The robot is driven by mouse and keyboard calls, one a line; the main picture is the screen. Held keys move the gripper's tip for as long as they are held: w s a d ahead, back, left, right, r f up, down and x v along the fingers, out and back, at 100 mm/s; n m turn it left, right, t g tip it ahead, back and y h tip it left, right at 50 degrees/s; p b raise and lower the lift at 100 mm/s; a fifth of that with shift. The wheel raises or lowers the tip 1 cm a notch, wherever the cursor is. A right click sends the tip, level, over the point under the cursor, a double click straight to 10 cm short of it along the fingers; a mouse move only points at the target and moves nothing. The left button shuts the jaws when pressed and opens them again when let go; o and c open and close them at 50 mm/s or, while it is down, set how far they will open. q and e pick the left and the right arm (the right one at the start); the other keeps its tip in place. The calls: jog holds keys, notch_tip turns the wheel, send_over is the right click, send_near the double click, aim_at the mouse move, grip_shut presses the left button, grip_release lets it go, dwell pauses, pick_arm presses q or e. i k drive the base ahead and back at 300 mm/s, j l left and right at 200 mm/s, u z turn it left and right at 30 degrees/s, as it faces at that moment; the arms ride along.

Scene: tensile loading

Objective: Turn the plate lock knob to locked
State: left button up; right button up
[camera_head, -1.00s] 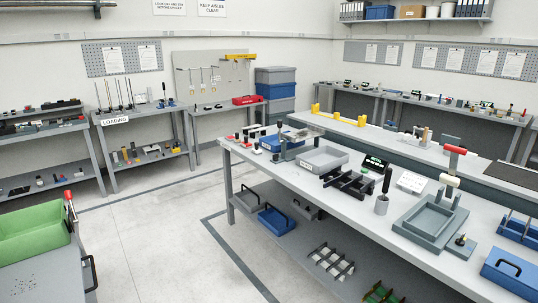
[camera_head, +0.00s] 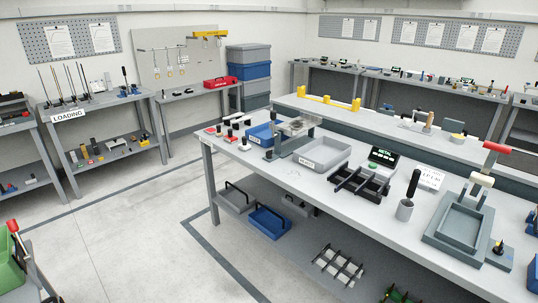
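A grey plate fixture (camera_head: 457,238) with a shallow recess stands on the right part of the near bench. A lever with a red handle (camera_head: 497,147) and a pale roller (camera_head: 482,179) rises at its back. A small dark block with a black knob (camera_head: 499,247) stands beside the fixture's right front corner. It may be the plate lock knob, but I cannot read a label or tell its turned position. Neither of my grippers is in view.
The near bench (camera_head: 300,185) also holds a grey tray (camera_head: 325,153), a black rack (camera_head: 360,184), a cup with a black-handled tool (camera_head: 405,209) and a small display (camera_head: 382,158). Clear floor (camera_head: 130,240) lies left of the bench. A green crate (camera_head: 10,272) is at lower left.

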aim_at(268, 154)
jog(key=z, duration=0.35)
jog(key=i+j+z, duration=0.15)
jog(key=z, duration=0.55)
jog(key=i+j+z, duration=0.2)
jog(key=j, duration=0.25)
jog(key=i+j+z, duration=0.25)
jog(key=j, duration=0.25)
jog(key=j+z, duration=0.2)
jog(key=j, duration=0.3)
jog(key=i+j+z, duration=0.2)
jog(key=j, duration=1.75)
jog(key=i+z, duration=0.05)
jog(key=i, duration=0.05)
